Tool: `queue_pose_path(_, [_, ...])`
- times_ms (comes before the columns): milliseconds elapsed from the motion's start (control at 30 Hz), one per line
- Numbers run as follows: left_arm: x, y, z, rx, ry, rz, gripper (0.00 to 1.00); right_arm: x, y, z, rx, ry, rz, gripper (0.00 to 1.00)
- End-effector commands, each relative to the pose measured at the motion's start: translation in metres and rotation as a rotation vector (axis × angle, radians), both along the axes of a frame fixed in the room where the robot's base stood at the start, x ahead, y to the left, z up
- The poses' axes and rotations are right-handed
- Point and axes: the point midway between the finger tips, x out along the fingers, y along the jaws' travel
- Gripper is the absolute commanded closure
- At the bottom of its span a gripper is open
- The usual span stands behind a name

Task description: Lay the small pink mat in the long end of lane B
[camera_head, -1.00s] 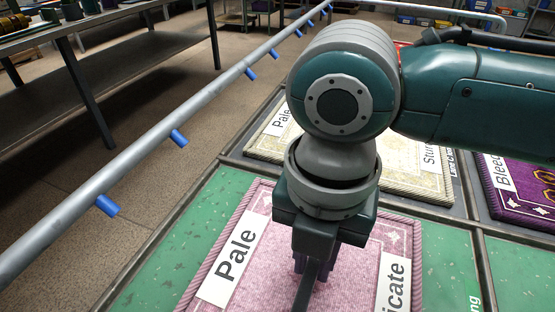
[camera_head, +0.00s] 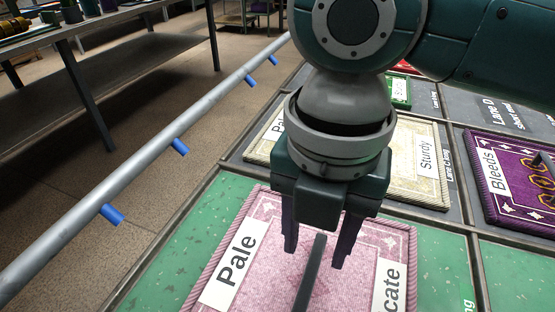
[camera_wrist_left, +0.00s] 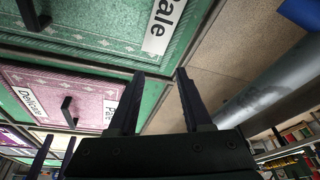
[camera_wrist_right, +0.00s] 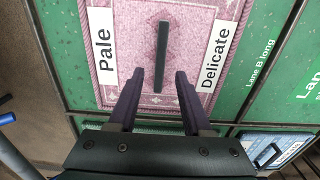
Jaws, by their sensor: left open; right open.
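The pink mat (camera_head: 262,282) lies flat on a green panel, with white labels reading "Pale" and "Delicate" and a dark upright bar handle (camera_head: 312,275). In the right wrist view the pink mat (camera_wrist_right: 190,28) lies beside floor lettering "Lane B long" (camera_wrist_right: 259,64). My right gripper (camera_head: 314,256) is open and empty above the mat, its fingers spread to either side of the handle and apart from it. My left gripper (camera_wrist_left: 158,76) is open and empty; the pink mat (camera_wrist_left: 85,88) also shows in its view. The mat's near edge is cut off in the head view.
A cream mat (camera_head: 400,185) labelled "Sturdy" lies behind, and a purple mat (camera_head: 510,195) labelled "Bleeds" at right. A grey rail (camera_head: 150,168) with blue pegs runs along the left. A green mat (camera_wrist_left: 90,35) shows in the left wrist view. Green floor (camera_head: 440,262) right of the pink mat is bare.

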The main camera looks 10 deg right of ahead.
Motion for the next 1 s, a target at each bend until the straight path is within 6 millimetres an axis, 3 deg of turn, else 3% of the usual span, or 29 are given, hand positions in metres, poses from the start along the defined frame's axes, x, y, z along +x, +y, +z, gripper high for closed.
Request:
queue_pose_path(100, [0.0,-0.001,0.008,-0.003,0.0,0.002,0.51,0.001,0.0,0.03,0.002,-0.003,0.001,0.51])
queue_pose_path(300, [0.0,-0.002,0.013,-0.007,0.0,0.005,0.51,0.0,0.0,0.06,0.0,-0.001,0.0,0.51])
queue_pose_path(533, [0.0,-0.002,0.014,-0.008,0.0,0.005,0.51,-0.001,0.001,0.067,0.003,0.001,-0.005,0.51])
queue_pose_path(667, [0.0,-0.002,0.014,-0.008,0.0,0.005,0.51,-0.011,0.015,0.059,0.062,0.0,-0.087,0.51])
queue_pose_path(767, [0.0,-0.002,0.014,-0.007,0.0,0.004,0.51,-0.026,0.036,0.05,0.168,0.0,-0.27,0.51])
queue_pose_path(867, [0.0,-0.002,0.014,-0.006,0.001,0.003,0.51,-0.041,0.052,0.043,0.298,0.011,-0.568,0.51])
queue_pose_path(1000, [0.0,-0.001,0.014,-0.003,0.0,0.002,0.51,-0.054,0.047,0.034,0.429,0.042,-1.086,0.51])
